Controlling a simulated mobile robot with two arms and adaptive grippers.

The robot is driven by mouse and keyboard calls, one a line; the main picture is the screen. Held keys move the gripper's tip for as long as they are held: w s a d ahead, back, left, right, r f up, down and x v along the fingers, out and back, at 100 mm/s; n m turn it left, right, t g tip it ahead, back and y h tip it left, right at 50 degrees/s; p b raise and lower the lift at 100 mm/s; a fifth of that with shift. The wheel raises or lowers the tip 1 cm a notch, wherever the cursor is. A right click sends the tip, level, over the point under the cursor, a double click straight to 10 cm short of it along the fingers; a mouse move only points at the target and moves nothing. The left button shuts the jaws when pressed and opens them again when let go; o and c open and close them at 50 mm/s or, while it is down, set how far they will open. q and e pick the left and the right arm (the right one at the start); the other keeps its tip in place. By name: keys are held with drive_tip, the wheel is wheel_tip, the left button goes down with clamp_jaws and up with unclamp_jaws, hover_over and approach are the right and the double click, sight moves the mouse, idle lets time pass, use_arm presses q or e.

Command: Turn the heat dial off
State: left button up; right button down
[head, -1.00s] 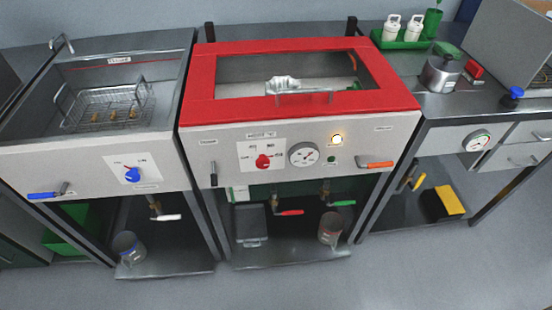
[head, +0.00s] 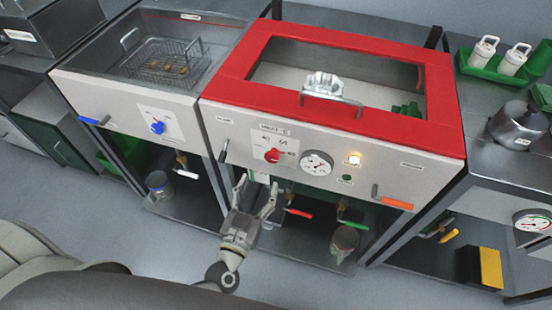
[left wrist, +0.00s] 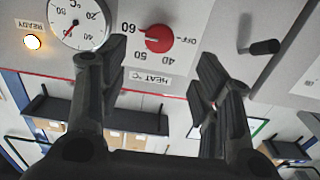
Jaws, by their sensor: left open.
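The red heat dial (head: 272,156) is on the front panel of the middle unit with the red-framed lid (head: 228,88). In the left wrist view, which is upside down, the red dial (left wrist: 158,38) sits above a "HEAT °C" label, with marks OFF, 40, 50 and 60 around it. Its pointer appears to face 60. My left gripper (head: 256,186) is open and empty, just below and in front of the dial. In the left wrist view the fingers of my left gripper (left wrist: 162,56) stand apart on either side of the dial, not touching it. My right gripper is not in view.
A round gauge (head: 317,163) and a lit yellow ready lamp (head: 354,159) sit right of the dial. A black lever (head: 223,150) is left of it. An orange handle (head: 393,199) is farther right. The left unit has a blue dial (head: 157,127). Red and green valve handles hang below.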

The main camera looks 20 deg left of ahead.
sight(271, 159)
use_arm(q)
drive_tip(key=w, duration=0.9)
drive_tip(key=shift+w+d, duration=0.2)
drive_tip(key=shift+w, duration=0.05)
drive_tip(key=shift+c, duration=0.2)
drive_tip(key=c, duration=1)
